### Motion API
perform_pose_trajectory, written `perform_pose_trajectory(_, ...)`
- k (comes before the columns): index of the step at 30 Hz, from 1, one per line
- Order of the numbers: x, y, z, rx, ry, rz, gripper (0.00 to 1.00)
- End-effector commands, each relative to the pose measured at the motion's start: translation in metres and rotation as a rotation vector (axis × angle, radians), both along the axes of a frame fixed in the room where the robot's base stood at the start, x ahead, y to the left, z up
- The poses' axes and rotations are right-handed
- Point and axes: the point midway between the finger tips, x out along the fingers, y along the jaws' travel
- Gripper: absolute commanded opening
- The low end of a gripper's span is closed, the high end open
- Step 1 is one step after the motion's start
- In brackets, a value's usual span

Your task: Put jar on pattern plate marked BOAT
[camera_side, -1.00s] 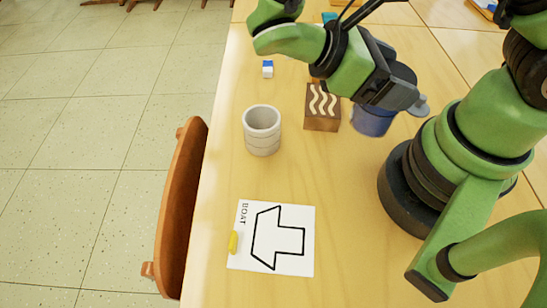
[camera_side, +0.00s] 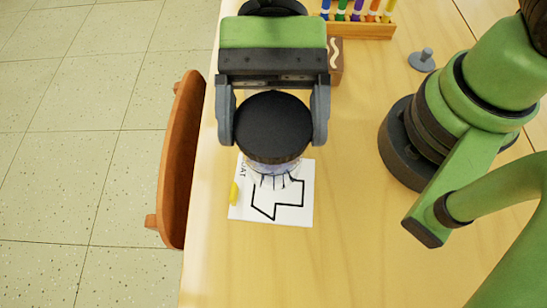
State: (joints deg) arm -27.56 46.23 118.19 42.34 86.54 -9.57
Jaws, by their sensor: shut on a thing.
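My gripper (camera_side: 273,112) is shut on a jar, with one finger on each side of its round dark top (camera_side: 273,125). The jar is upright or nearly so, and its pale, see-through lower part (camera_side: 272,168) shows below the top. It is over the upper part of the white pattern plate (camera_side: 300,213), which has a black boat outline. The jar covers part of the outline and some of the word BOAT. I cannot tell whether the jar's bottom touches the plate.
A yellow piece (camera_side: 233,193) lies at the plate's left edge. A brown block with a wavy mark (camera_side: 336,62) and a wooden rack of coloured pens (camera_side: 362,30) are behind. A small grey knobbed piece (camera_side: 422,60) stands right. An orange chair (camera_side: 182,160) is left of the table.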

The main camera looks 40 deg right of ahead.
Motion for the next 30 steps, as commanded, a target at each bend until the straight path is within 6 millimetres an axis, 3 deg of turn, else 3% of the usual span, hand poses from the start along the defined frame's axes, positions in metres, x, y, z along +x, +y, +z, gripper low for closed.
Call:
perform_pose_trajectory(3, 0.0, 0.0, -0.023, -0.003, 0.006, 0.0, 0.23)
perform_pose_trajectory(16, 0.0, -0.001, -0.075, -0.001, 0.001, 0.002, 0.23)
perform_pose_trajectory(29, 0.0, -0.001, -0.083, 0.0, -0.001, 0.004, 0.23)
perform_pose_trajectory(30, 0.0, -0.001, -0.084, -0.001, -0.002, 0.004, 0.84)
